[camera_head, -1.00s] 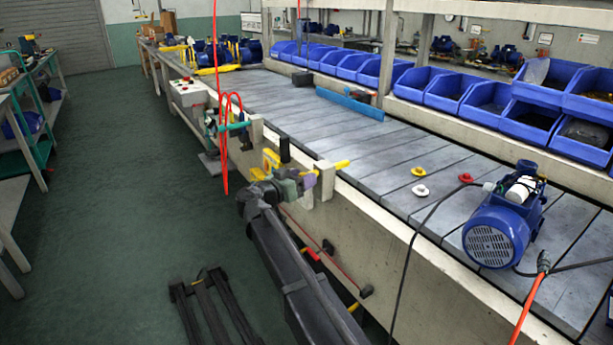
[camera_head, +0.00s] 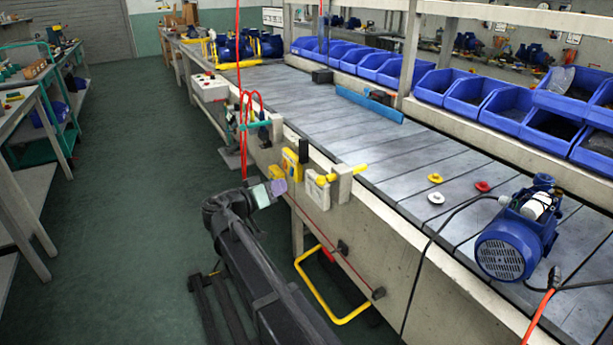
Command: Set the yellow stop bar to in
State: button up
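The yellow stop bar (camera_head: 360,169) runs through a pale bracket (camera_head: 344,186) on the near edge of the conveyor. Its far end sticks out a short way over the belt edge. Its near end shows beside a second pale block (camera_head: 318,186) on the aisle side.
A red coiled hose (camera_head: 244,110) hangs to the left. A blue pump (camera_head: 515,240) stands on the conveyor (camera_head: 400,165). The green aisle floor (camera_head: 130,170) is open.

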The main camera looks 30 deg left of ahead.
aim_at(317, 182)
jog(key=n, duration=0.2)
jog(key=s+n, duration=0.1)
jog(key=n, duration=0.2)
jog(key=s+r+n+p, duration=0.1)
jog(key=n, duration=0.1)
jog(key=shift+a+n+g, duration=0.3)
jog(key=shift+a+n, duration=0.05)
jog(key=shift+n, duration=0.05)
grip_shut()
jog(key=w+d+f+n, duration=0.1)
jog(key=w+d+n, duration=0.1)
jog(key=n, duration=0.5)
jog(key=w+d+f+n+b, duration=0.1)
jog(key=w+n, duration=0.4)
jog(key=n, duration=0.2)
jog(key=w+d+f+n+g+b, duration=0.1)
jog(key=w+d+n, duration=0.1)
jog(key=w+n, duration=0.2)
jog(key=shift+w+d+f+n, duration=0.1)
jog(key=shift+d+f+n, duration=0.1)
jog(key=shift+n, duration=0.6)
jog(key=shift+d+f+n, duration=0.15)
jog(key=shift+f+n, duration=0.05)
jog(key=shift+n, duration=0.6)
